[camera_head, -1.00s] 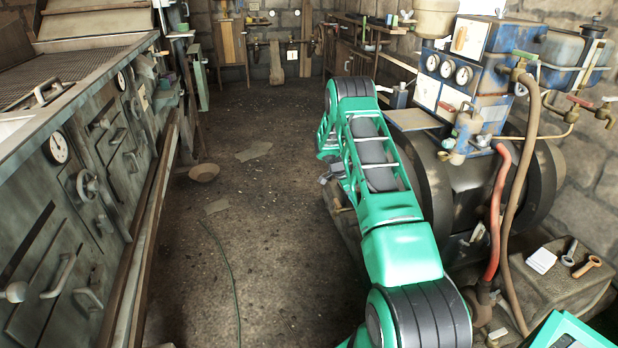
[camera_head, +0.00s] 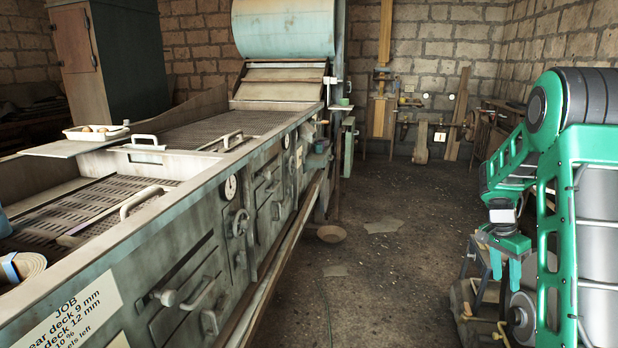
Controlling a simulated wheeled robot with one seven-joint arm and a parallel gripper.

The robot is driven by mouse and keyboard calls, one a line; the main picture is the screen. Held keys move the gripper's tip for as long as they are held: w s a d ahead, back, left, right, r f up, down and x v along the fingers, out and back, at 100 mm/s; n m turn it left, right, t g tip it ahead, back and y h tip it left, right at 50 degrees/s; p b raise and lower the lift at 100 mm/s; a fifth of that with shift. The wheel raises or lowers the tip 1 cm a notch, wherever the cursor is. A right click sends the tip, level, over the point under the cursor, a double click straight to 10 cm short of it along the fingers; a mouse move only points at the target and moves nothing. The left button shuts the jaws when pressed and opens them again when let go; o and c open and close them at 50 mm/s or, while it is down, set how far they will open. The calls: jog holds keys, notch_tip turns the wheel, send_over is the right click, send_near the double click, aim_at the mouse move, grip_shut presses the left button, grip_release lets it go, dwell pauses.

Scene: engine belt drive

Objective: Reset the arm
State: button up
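My green and black arm (camera_head: 590,220) is bent, with its elbow high at the right edge of the head view. The forearm comes down on the left side of the arm. My gripper (camera_head: 506,268) hangs from it with its teal fingers pointing down. A small gap shows between the fingers, and I see nothing held in them. The gripper appears in front of a low stand (camera_head: 480,262) at the right; I cannot tell whether they touch.
A long grey machine (camera_head: 285,190) with perforated decks, handles and a job sign (camera_head: 70,320) fills the left. A white tray (camera_head: 95,132) stands on it. The floor (camera_head: 400,270) between is mostly open, with a shallow bowl (camera_head: 331,233) and flat scraps. Tools stand along the back wall.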

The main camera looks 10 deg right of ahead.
jog(key=s+a+r+n, duration=0.2)
jog(key=s+a+r, duration=0.3)
jog(key=s+r, duration=0.2)
jog(key=s+a+r+n+y, duration=0.1)
jog(key=s+a+n, duration=0.3)
jog(key=s+a, duration=0.4)
jog(key=s+a+r+n+t+y, duration=0.1)
jog(key=s+a, duration=0.7)
jog(key=s, duration=0.8)
notch_tip(320, 180, up, 2)
jog(key=n+y, duration=0.1)
jog(key=n, duration=0.2)
jog(key=shift+s+a+r, duration=0.25)
jog(key=shift+a, duration=0.1)
